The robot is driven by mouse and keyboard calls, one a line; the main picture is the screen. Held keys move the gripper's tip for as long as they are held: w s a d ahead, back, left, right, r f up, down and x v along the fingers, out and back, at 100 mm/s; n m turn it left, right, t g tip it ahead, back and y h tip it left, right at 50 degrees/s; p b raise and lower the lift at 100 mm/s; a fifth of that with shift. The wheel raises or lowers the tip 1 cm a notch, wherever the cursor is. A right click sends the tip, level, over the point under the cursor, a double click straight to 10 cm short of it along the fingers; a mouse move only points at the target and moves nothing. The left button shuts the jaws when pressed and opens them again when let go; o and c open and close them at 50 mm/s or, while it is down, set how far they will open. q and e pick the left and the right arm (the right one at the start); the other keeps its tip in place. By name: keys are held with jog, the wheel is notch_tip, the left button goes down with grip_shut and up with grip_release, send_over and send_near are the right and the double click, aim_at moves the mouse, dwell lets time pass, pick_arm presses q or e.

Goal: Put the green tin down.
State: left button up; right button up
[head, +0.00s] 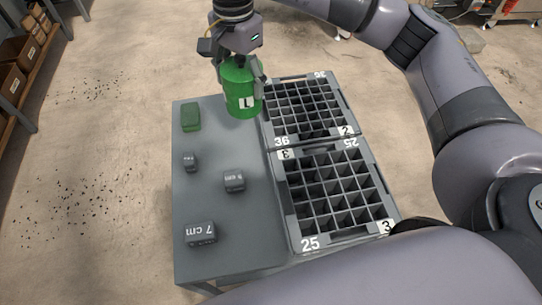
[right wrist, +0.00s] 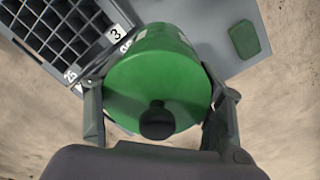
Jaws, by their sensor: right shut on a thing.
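The green tin (head: 240,92) has a white label marked with a dark sign and hangs in my right gripper (head: 243,78) at the far end of the grey table (head: 215,150). In the right wrist view the tin (right wrist: 160,78) fills the middle, its black lid knob facing the camera, with a finger of my right gripper on each side. The gripper is shut on the tin. I cannot tell for sure whether its base touches the table. My left gripper is not in view.
A seed tray marked 36 (head: 271,122) and one marked 25 (head: 293,222) fill the table's right side. A green block (head: 191,117) and grey blocks, one marked 7 cm (head: 200,234), lie on the left. Bare table lies between the green block and the trays.

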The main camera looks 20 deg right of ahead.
jog(key=shift+w+a+r, duration=0.15)
jog(key=shift+w+r, duration=0.1)
jog(key=shift+f+m, duration=0.3)
notch_tip(320, 180, down, 19)
jog(key=p, duration=0.3)
jog(key=shift+f, duration=0.25)
jog(key=o, duration=1.6)
jog(key=shift+c, duration=0.2)
